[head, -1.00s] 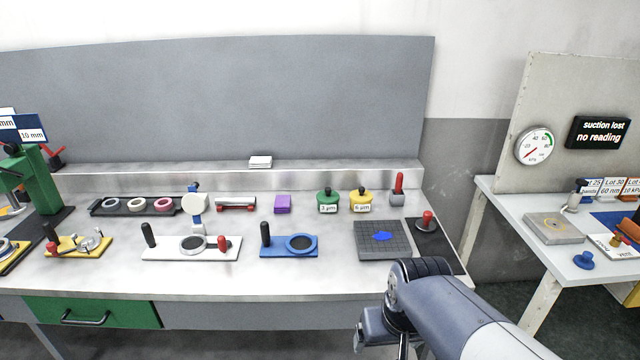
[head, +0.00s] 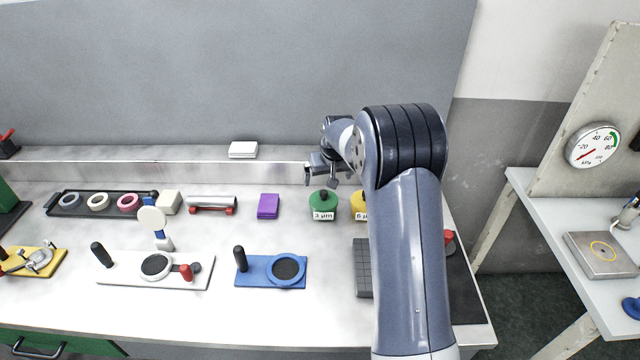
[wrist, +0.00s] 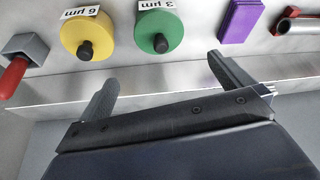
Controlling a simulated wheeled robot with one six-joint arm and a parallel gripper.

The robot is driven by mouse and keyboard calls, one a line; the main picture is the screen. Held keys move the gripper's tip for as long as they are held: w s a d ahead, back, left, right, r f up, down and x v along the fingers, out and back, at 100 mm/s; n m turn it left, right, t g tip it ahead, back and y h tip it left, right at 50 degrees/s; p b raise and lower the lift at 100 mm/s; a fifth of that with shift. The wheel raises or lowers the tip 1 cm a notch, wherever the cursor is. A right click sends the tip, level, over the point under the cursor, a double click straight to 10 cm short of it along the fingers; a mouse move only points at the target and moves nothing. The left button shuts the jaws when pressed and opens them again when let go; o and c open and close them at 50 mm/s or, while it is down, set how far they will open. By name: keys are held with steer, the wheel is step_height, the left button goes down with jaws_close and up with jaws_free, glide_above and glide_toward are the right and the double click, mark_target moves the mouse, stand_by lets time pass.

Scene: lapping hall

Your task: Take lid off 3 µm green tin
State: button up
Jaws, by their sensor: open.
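The green tin (head: 323,206), labelled 3 µm, stands on the bench near the back, its lid topped by a dark knob. It also shows in the wrist view (wrist: 158,30), knob facing the camera. My gripper (head: 328,180) is open and empty, just behind and above the green tin in the head view. In the wrist view its two fingers (wrist: 165,84) are spread apart, with the tin's knob beyond the gap between them. The yellow tin (wrist: 88,36), labelled 6 µm, stands beside it; in the head view my arm partly hides it (head: 358,205).
A purple block (head: 268,206) lies left of the green tin. A blue plate with a ring (head: 262,270) lies in front. A raised metal ledge (head: 120,171) runs along the back, carrying a white block (head: 243,149). A grey holder with a red handle (wrist: 24,52) stands beyond the yellow tin.

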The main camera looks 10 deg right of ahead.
mark_target(324, 191)
steer(key=shift+p+x, duration=1.75)
steer(key=shift+x, duration=3.75)
steer(key=shift+w, duration=0.1)
steer(key=shift+c, duration=0.2)
steer(key=c, duration=0.9)
steer(key=shift+o, duration=0.2)
steer(key=shift+r, duration=0.2)
